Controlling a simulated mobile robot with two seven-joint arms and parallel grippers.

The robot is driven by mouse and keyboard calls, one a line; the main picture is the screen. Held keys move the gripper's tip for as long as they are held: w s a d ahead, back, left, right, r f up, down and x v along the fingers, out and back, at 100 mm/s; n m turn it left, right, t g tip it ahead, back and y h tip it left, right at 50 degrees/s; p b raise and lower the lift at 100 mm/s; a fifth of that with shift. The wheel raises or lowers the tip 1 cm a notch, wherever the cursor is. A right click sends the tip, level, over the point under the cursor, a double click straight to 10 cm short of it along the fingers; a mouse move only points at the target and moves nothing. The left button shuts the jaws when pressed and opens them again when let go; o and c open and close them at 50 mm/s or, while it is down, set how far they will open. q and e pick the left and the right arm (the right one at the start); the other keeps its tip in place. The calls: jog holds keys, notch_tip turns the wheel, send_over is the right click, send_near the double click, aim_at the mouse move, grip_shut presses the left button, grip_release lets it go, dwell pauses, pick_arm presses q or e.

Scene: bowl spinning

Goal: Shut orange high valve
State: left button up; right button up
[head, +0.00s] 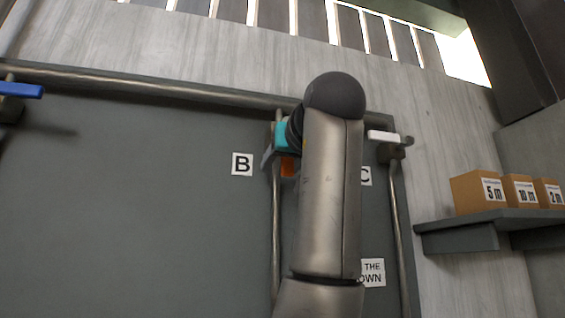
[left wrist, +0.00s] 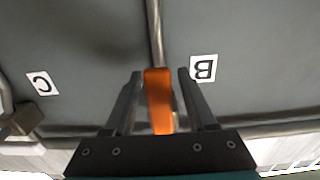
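The orange valve handle (left wrist: 158,100) points towards the camera in the left wrist view, in front of a metal pipe. A small part of the handle (head: 288,167) also shows in the head view, beside my arm under the teal gripper body. My left gripper (left wrist: 161,76) has its two dark fingers apart, one on each side of the handle. A narrow gap shows on the right side; contact on the left is hard to tell. In the head view my left gripper (head: 279,152) is partly hidden by its own arm. My right gripper is not in view.
The handle sits by the sign B (head: 242,164) on a dark panel (head: 140,200). A blue handle (head: 22,90) is at far left, a white handle (head: 383,136) right of my arm near sign C (head: 365,176). Boxes (head: 478,192) stand on a shelf (head: 480,222) at right.

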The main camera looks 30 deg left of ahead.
pick_arm(q)
grip_shut()
dwell(1.2)
